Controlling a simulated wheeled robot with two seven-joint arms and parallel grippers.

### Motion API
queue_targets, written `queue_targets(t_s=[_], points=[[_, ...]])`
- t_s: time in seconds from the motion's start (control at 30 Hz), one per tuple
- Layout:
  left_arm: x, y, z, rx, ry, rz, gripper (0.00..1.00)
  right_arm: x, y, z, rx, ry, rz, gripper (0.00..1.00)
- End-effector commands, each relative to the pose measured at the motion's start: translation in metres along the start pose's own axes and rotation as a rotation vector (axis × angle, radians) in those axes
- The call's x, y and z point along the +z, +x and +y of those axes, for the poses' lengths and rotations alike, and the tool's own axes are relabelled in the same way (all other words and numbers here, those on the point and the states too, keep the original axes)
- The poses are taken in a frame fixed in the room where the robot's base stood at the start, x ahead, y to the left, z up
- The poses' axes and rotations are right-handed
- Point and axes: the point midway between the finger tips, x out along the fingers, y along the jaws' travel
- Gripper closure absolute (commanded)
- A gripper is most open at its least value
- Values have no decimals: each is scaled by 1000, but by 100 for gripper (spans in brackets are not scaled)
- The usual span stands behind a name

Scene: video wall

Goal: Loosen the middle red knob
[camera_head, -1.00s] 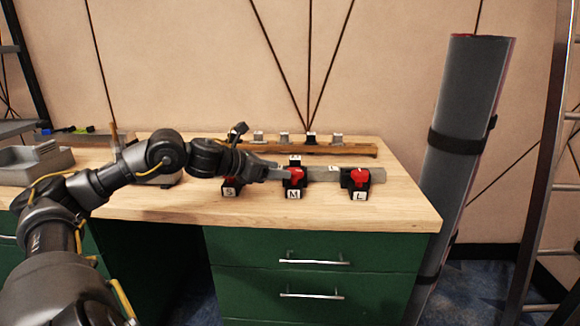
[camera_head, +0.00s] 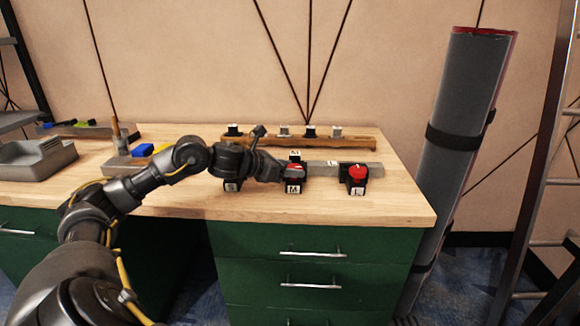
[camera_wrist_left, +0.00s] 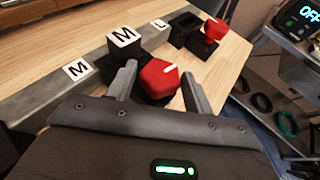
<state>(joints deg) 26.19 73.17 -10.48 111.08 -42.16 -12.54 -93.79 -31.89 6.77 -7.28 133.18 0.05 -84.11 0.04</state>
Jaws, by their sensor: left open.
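The middle red knob (camera_wrist_left: 158,78) sits on a black block in the left wrist view, beside cubes marked M. My left gripper (camera_wrist_left: 160,80) is open, with one finger on each side of this knob; I cannot tell whether they touch it. In the head view the middle knob (camera_head: 293,167) is partly hidden by the left gripper (camera_head: 282,169), above the M label (camera_head: 293,189). The right red knob (camera_head: 358,172) stands on a black block marked L and also shows in the wrist view (camera_wrist_left: 215,28). The knob of the S block (camera_head: 232,186) is hidden behind my arm.
A grey bar (camera_head: 325,169) runs behind the knobs on the wooden bench (camera_head: 400,208). Behind it is a wooden rack (camera_head: 345,142) with several small blocks. A grey tray (camera_head: 45,163) and blue block (camera_head: 143,150) lie left. Green drawers (camera_head: 300,245) are below.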

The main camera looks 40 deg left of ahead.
Motion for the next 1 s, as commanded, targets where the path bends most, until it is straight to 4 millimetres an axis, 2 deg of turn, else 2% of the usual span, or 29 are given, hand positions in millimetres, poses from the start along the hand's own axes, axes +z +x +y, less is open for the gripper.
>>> queue_targets(t_s=[0.27,0.53,0.87,1.0], points=[[0,2,0,0,0,1,49,0,1,0,-1,0,1,64],[0,1,0,0,0,1,80,0,1,0,-1,0,2,64],[1,1,-2,52,-21,1,80,0,4,0,0,-1,-3,64],[2,0,-3,128,-52,1,80,1,20,-2,-3,-1,-13,64]])
